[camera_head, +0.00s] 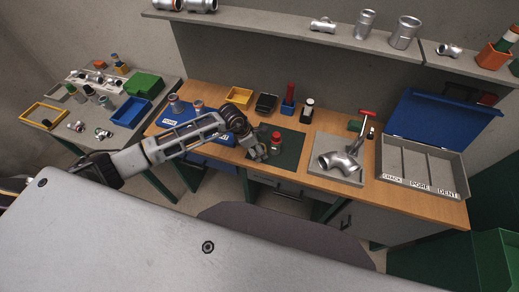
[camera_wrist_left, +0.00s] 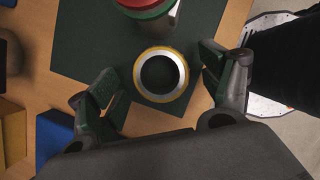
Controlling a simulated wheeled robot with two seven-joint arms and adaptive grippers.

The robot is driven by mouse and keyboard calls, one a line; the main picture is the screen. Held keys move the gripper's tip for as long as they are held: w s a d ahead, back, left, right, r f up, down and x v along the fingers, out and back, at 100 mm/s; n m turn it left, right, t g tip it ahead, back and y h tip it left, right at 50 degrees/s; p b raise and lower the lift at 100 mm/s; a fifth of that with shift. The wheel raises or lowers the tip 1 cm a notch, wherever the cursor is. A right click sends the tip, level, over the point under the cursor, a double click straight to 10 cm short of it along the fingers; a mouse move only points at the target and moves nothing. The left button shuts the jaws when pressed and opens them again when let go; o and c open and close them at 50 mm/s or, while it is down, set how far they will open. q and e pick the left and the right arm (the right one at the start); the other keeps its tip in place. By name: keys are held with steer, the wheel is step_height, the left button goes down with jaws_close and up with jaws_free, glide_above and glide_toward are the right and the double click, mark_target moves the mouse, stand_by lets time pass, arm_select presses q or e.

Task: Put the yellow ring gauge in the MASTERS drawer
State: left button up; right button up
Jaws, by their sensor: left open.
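The yellow ring gauge (camera_wrist_left: 138,76) lies on the dark green mat (camera_wrist_left: 92,35) in the left wrist view, its dark bore facing the camera. My left gripper (camera_wrist_left: 157,80) is open, with one finger on each side of the ring and visible gaps to it. In the head view my left gripper (camera_head: 258,152) is low at the left part of the mat (camera_head: 291,156), and I cannot make out the ring there. Grey drawer fronts (camera_head: 285,186) show below the bench top; I cannot read a MASTERS label. My right gripper is not in view.
A red-topped item (camera_head: 276,140) stands on the mat close to the gripper. A grey plate with a metal pipe casting (camera_head: 338,162) and an open blue-lidded case (camera_head: 422,168) lie to the right. Blue labelled bins (camera_head: 172,121) and a yellow tray (camera_head: 239,97) are left and behind.

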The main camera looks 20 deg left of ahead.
arm_select(q)
steer(key=shift+d+f, duration=0.15)
steer(key=shift+f, duration=0.2)
steer(key=c, duration=1.3)
steer(key=shift+w+r, duration=0.1)
steer(key=shift+r, duration=0.1)
steer(key=shift+c, duration=0.2)
step_height(320, 180, up, 18)
steer(key=b, duration=0.3)
steer(key=shift+f, duration=0.15)
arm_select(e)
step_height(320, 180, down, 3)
